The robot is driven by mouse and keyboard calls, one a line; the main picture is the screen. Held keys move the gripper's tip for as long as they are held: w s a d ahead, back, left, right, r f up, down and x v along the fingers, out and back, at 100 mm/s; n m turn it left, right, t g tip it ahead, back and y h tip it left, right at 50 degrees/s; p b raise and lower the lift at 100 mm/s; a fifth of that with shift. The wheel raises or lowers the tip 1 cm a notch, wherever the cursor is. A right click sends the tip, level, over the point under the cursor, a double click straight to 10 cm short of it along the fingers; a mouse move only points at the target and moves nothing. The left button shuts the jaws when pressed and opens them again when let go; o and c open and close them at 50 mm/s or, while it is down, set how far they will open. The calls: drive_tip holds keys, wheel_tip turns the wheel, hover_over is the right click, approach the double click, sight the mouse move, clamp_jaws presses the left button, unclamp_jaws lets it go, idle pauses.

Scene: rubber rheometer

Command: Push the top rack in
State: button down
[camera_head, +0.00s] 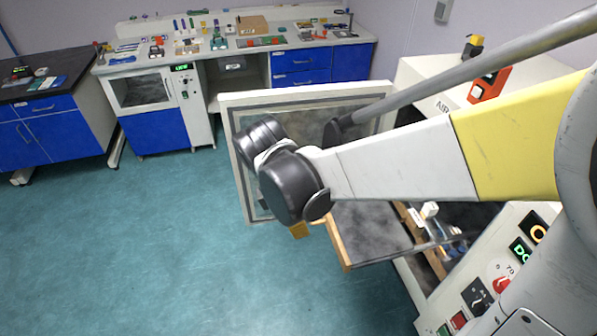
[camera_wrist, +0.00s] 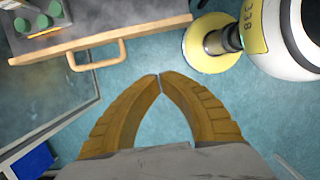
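A pulled-out rack (camera_head: 372,232) with a dark grey flat surface and a wooden front edge sticks out of the white oven-like cabinet in the head view. In the wrist view a rack (camera_wrist: 150,25) with a wooden front and a wooden loop handle (camera_wrist: 97,54) crosses the upper left. My gripper (camera_wrist: 160,76) has its ochre fingertips together with nothing between them. The tips are just in front of the wooden front, right of the handle, apart from it in the picture. In the head view my wrist hides most of the gripper; only a bit of ochre finger (camera_head: 299,230) shows.
The cabinet's framed door (camera_head: 240,180) stands open behind my arm. Green-capped bottles (camera_wrist: 40,16) are at the wrist view's upper left. A second wooden strip (camera_head: 420,235) with small items lies deeper in the cabinet. The control panel (camera_head: 490,280) is at lower right. The floor at left is clear.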

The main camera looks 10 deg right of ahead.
drive_tip(key=d+f+b, duration=0.4)
drive_tip(key=d+f, duration=0.2)
drive_tip(key=f, duration=0.3)
drive_tip(key=shift+d+f, duration=0.2)
drive_tip(key=shift+d, duration=0.1)
drive_tip(key=d+b, duration=0.1)
drive_tip(key=d, duration=2.1)
drive_tip(key=shift+d, duration=0.25)
drive_tip(key=shift+a, duration=0.1)
